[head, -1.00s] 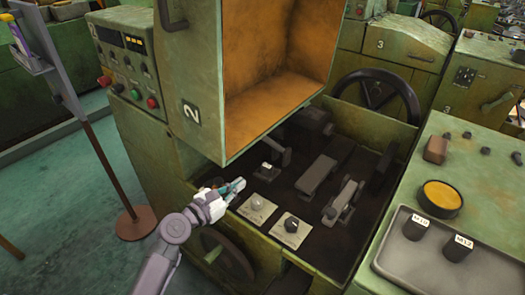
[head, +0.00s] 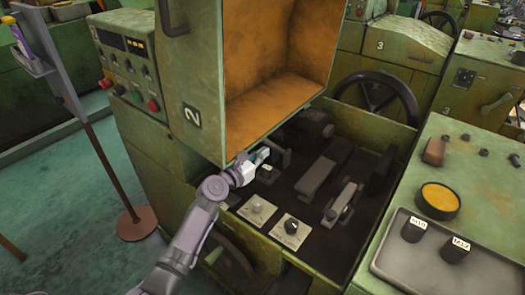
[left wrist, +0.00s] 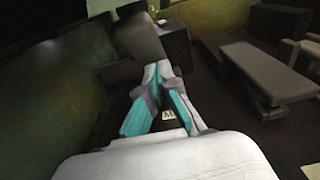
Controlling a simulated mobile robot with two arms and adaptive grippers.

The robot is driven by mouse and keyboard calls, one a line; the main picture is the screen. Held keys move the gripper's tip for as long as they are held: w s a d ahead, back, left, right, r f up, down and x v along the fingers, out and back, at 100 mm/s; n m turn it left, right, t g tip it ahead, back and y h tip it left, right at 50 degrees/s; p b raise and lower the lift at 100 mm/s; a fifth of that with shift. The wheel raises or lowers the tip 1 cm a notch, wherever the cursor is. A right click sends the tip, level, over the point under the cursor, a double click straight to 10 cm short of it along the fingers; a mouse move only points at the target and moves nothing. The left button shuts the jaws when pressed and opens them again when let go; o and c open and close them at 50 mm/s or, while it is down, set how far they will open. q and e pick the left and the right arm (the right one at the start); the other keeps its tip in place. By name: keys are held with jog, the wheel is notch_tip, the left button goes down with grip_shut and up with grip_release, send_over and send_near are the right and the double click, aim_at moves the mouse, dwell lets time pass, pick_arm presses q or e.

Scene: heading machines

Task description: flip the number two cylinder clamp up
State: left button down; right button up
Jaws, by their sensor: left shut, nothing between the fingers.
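My left gripper (head: 263,154) is shut and empty inside the open machine bay, beside a dark clamp lever (head: 281,154). In the left wrist view its teal-padded fingers (left wrist: 163,72) point at a dark upright part just beyond the tips; I cannot tell whether they touch it. A small white label (head: 267,168) lies just below the gripper; its marking is too small to read. My right gripper is out of view.
The raised hood (head: 245,110) hangs close above the gripper. Two knobs on pale plates (head: 257,209) stand in front, and long dark clamp blocks (head: 322,172) lie to the right. A green console with a grey tray (head: 395,262) is at the right.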

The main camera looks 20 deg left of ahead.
pick_arm(q)
jog(key=shift+w, duration=0.15)
jog(key=shift+r, duration=0.15)
jog(key=shift+w+d+r+p, duration=0.3)
jog(key=shift+w+r+p, duration=0.3)
jog(key=shift+p, duration=0.2)
jog(key=shift+s+a, duration=0.1)
